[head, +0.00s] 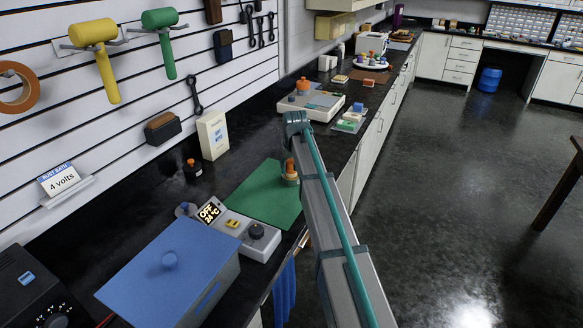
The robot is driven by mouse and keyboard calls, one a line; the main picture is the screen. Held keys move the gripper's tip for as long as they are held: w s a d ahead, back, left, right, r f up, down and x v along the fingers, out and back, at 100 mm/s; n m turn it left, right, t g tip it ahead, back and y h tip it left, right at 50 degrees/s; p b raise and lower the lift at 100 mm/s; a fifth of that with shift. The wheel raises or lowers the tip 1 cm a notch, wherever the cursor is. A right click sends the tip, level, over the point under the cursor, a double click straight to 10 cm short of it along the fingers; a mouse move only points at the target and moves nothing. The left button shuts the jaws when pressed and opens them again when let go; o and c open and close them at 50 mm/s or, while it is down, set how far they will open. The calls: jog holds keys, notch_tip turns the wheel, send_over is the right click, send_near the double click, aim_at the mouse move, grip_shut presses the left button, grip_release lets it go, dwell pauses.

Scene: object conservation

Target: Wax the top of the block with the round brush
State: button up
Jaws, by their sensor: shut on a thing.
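My arm (335,240) runs up from the bottom edge to a grey-teal joint (297,122) above the bench. My gripper is not visible, so what it holds is hidden. I cannot make out a round brush or the block. A green mat (258,195) lies on the dark bench, left of my arm. A small clear jar with an orange-brown upper part (290,170) stands at the mat's right side, close against my arm in the picture. Farther back, a white flat unit (322,107) bears an orange-topped jar (302,87) and a small blue item.
A blue lidded box (175,275) and a grey control unit with a knob (250,238) stand at the near left. A white carton (213,135) and a dark bottle (192,170) stand by the wall. Mallets hang above. The floor right of the bench is mostly clear.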

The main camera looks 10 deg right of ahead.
aim_at(291, 161)
dwell(0.5)
jog(key=shift+r+p, duration=2)
jog(key=shift+r, duration=1.5)
